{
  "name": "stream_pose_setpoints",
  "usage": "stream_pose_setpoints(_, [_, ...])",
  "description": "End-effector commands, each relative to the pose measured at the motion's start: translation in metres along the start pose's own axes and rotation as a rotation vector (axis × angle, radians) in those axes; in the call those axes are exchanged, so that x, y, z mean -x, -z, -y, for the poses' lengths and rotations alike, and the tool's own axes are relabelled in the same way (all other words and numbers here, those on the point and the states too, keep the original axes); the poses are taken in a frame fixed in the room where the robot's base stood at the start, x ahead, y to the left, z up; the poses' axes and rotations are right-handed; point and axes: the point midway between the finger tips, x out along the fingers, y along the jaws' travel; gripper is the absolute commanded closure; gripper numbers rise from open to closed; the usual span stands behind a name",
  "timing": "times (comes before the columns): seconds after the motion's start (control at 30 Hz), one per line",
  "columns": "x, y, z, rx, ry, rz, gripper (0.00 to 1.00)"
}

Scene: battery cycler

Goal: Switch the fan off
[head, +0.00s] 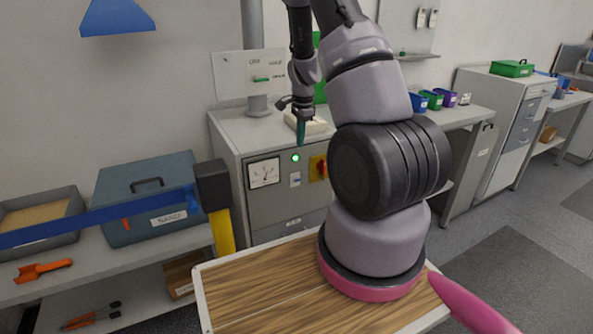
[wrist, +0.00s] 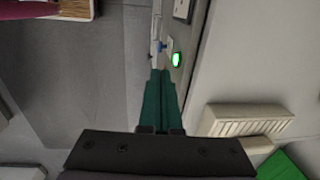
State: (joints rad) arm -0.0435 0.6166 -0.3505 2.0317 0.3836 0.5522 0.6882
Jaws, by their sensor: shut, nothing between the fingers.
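The grey cabinet (head: 225,150) has a front panel with a lit green lamp (head: 295,158), a small pale switch (head: 295,179) below it, and a dial meter (head: 263,172) at left. I cannot read the switch's label or tell its position. My gripper (head: 301,143) has green fingers, shut and empty, pointing down in front of the panel's top, near the lamp. In the wrist view the fingertips (wrist: 161,72) are close beside the lit lamp (wrist: 177,60); a small blue-tipped part (wrist: 162,46) shows just beyond them. Contact cannot be told. No fan is clearly recognisable.
A red and yellow rotary switch (head: 319,167) is right of the lamp, partly hidden by my arm. A pale vented box (head: 312,126) sits on the cabinet; it also shows in the wrist view (wrist: 240,120). A blue case (head: 150,190) lies on the left bench.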

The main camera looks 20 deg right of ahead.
Motion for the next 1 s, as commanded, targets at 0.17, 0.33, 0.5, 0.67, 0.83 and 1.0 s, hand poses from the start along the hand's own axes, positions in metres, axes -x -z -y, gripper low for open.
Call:
stream_pose_setpoints(0.17, [-0.005, 0.003, 0.0, -0.011, -0.005, -0.005, 1.0])
stream_pose_setpoints(0.33, [-0.005, 0.002, 0.0, -0.01, -0.005, -0.004, 1.0])
stream_pose_setpoints(0.5, [-0.01, 0.003, -0.001, -0.009, -0.006, -0.004, 1.0])
stream_pose_setpoints(0.67, [-0.033, 0.003, -0.001, -0.009, -0.008, -0.004, 1.0])
stream_pose_setpoints(0.83, [-0.07, 0.003, -0.002, -0.01, -0.009, -0.003, 1.0])
stream_pose_setpoints(1.0, [-0.106, 0.003, -0.002, -0.011, -0.008, -0.003, 1.0])
